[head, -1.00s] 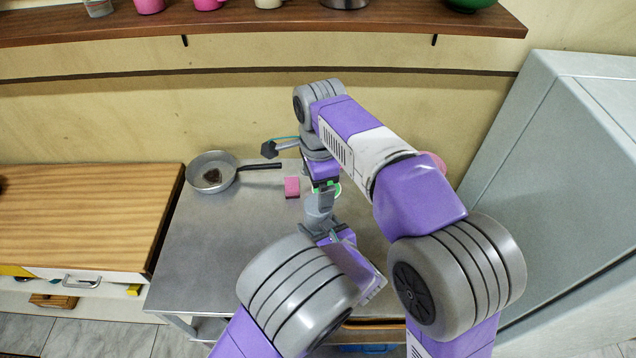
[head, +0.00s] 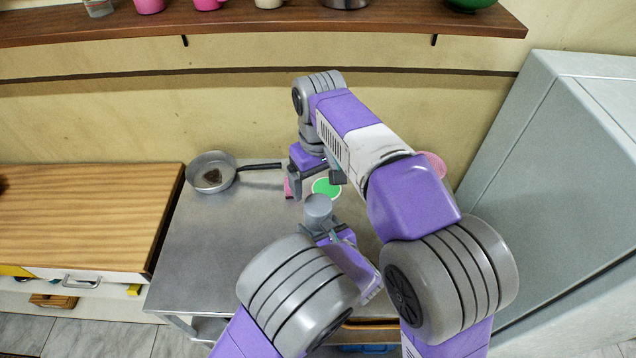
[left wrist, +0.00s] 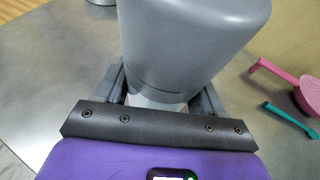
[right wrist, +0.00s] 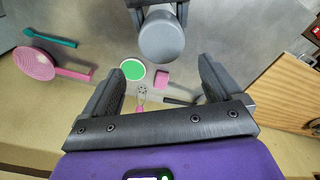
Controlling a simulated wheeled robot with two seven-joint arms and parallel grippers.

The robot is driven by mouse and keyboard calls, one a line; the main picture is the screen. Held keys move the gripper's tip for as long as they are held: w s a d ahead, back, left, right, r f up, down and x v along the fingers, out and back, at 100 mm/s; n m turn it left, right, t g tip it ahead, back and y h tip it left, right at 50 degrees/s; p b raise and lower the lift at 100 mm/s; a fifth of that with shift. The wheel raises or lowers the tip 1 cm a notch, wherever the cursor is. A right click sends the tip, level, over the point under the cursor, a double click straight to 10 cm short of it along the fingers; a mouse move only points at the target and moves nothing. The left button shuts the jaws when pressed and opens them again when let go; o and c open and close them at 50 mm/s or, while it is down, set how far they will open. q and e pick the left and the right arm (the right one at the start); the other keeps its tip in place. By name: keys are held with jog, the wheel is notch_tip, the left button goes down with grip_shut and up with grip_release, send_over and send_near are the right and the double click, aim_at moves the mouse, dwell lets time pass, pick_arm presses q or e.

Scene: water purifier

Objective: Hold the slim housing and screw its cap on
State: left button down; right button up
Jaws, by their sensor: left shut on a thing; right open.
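The slim housing shows only as a pale band (left wrist: 155,102) between the fingers of my left gripper (left wrist: 160,95), which is shut on it. Its grey cap (left wrist: 195,40) sits on top, with a seam near its lower edge; I cannot tell how tightly it is seated. In the head view the cap (head: 318,205) stands roughly upright above my left gripper (head: 325,236). My right gripper (head: 315,178) is open and empty, behind the cap and apart from it. In the right wrist view the cap (right wrist: 161,38) lies beyond the open fingers (right wrist: 162,78).
A pan (head: 210,172) stands at the table's back left. A green disc (head: 327,188) and a pink block (right wrist: 162,79) lie on the metal table (head: 215,255). A pink strainer (right wrist: 35,62) and teal utensil (right wrist: 60,40) lie nearby. A grey cabinet (head: 560,180) stands right.

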aim_at(318, 204)
jog(key=n, duration=0.2)
jog(key=shift+s+f+n+g, duration=0.3)
jog(key=shift+s+f+n, duration=0.1)
jog(key=shift+f, duration=4)
jog(key=c, duration=1.1)
jog(key=m, duration=1)
